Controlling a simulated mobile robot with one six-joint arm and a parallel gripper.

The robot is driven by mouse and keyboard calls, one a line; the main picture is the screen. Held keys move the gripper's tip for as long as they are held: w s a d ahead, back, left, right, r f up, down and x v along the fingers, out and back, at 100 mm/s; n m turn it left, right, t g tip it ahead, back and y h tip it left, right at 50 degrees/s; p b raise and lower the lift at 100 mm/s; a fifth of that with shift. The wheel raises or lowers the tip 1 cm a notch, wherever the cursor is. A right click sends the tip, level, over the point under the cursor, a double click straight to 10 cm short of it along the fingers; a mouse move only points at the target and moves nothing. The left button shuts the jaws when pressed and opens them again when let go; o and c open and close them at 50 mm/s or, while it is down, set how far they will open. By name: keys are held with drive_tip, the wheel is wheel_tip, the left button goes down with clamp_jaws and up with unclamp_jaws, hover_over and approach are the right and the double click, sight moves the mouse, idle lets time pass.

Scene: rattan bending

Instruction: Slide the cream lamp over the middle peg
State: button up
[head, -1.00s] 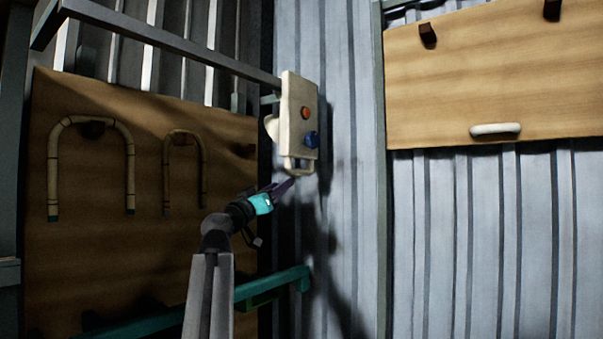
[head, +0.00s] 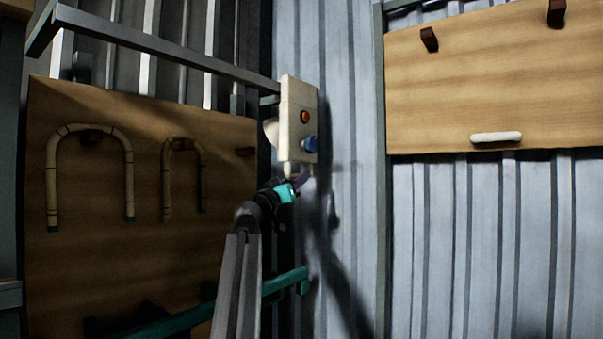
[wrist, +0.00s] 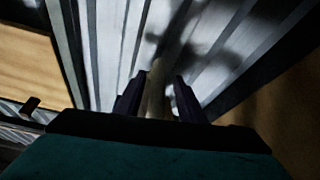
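On the left board, dark pegs show: left (head: 92,137), middle (head: 181,145), right (head: 245,152). A smaller cane arch hangs on the middle one.
A larger cane arch (head: 52,190) hangs on the left peg of the left board (head: 100,265). A teal rail (head: 285,284) runs below. The right board (head: 450,95) bears two dark pegs and a cream bar (head: 496,137). Corrugated wall (head: 350,210) lies behind my gripper.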

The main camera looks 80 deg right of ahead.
drive_tip(key=shift+p+x, duration=0.35)
drive_tip(key=shift+x, duration=0.95)
